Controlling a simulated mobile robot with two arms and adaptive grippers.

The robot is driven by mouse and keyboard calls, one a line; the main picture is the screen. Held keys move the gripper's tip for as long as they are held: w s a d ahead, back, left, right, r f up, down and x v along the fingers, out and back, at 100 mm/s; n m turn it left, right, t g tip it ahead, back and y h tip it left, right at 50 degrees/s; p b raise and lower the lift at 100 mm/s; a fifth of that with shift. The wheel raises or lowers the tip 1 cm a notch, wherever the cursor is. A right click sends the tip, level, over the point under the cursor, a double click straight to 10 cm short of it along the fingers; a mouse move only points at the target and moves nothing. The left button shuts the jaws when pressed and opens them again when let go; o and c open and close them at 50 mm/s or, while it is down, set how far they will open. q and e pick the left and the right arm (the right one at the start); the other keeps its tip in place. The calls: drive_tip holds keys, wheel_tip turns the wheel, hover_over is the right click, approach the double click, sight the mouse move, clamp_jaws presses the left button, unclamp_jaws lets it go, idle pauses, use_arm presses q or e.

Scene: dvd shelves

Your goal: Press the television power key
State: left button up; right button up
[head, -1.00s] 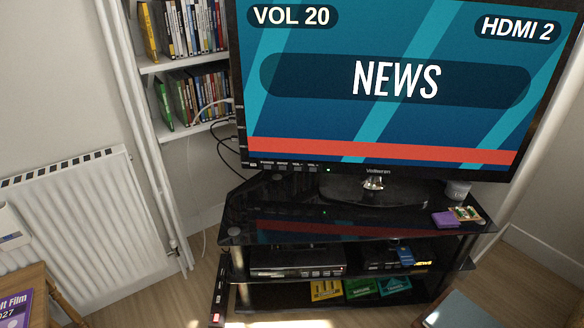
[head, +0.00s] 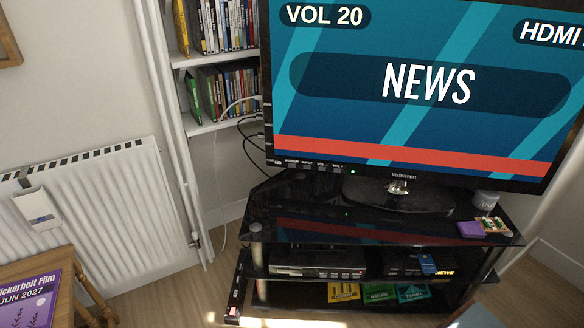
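The television (head: 430,95) stands on a black glass stand. Its screen is lit and reads "NEWS", "VOL 20" and a cut-off "HDMI". A row of small labelled keys (head: 308,165) runs along the lower left of its bezel. The leftmost label seems to read "POWER", though it is very small. A green light (head: 353,171) glows just right of the keys. Neither of my grippers is in view.
The black stand (head: 262,228) holds boxes and coloured cases on its lower shelves. A purple item (head: 471,229) and a cup (head: 486,200) sit on its top right. A radiator (head: 110,220) and a wooden table (head: 62,262) are at left. DVD shelves (head: 205,126) stand behind.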

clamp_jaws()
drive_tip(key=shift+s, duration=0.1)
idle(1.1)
